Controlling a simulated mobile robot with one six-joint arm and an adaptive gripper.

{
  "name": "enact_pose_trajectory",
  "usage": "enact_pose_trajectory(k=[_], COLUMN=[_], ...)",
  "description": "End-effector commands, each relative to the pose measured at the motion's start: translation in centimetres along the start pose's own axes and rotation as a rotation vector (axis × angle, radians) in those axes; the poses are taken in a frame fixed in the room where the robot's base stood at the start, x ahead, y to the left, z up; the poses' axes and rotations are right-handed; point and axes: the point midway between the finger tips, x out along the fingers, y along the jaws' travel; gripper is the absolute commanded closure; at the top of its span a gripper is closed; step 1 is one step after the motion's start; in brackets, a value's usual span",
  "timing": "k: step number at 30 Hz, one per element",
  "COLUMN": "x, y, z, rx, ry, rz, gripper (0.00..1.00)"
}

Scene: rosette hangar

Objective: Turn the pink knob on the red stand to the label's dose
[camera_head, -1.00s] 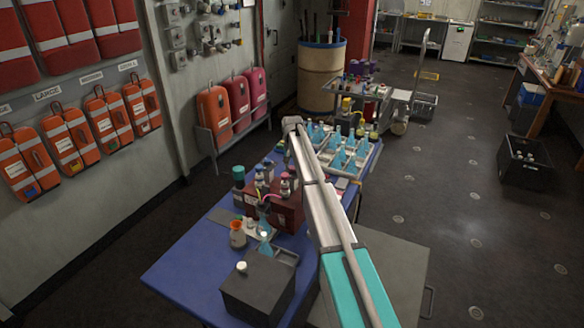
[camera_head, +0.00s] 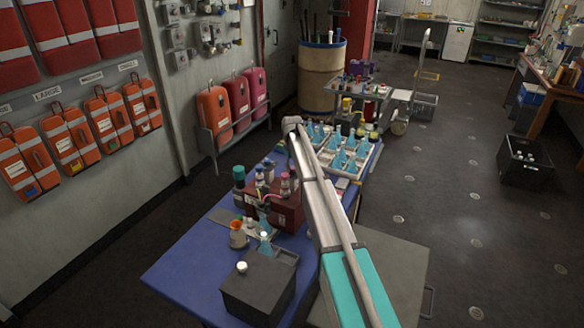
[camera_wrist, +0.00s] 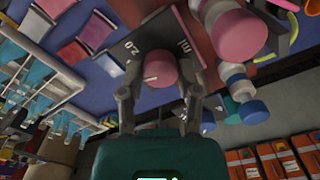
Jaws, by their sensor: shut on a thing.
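The pink knob (camera_wrist: 159,70) shows in the wrist view, with a pale mark on its face. It sits on a dark plate with the label (camera_wrist: 120,52) "2.0" on its left and "ml" on its right. My gripper (camera_wrist: 160,82) has one finger on each side of the knob and is shut on it. In the head view the red stand (camera_head: 289,213) is on the blue table, partly behind my arm.
A larger pink cap (camera_wrist: 238,38) and bottles stand close to the right finger in the wrist view. On the blue table (camera_head: 185,273) are a dark box (camera_head: 258,292), an orange funnel (camera_head: 238,236) and a tray of blue flasks (camera_head: 360,172). The floor to the right is mostly clear.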

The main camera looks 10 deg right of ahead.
Motion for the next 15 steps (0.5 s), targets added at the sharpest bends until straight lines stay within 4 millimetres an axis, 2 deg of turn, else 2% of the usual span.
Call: enact_pose_trajectory(k=[15], x=[0.01], y=[0.00], z=[0.03], rx=[-0.455], ry=[-0.001], rz=[0.000], gripper=[1.00])
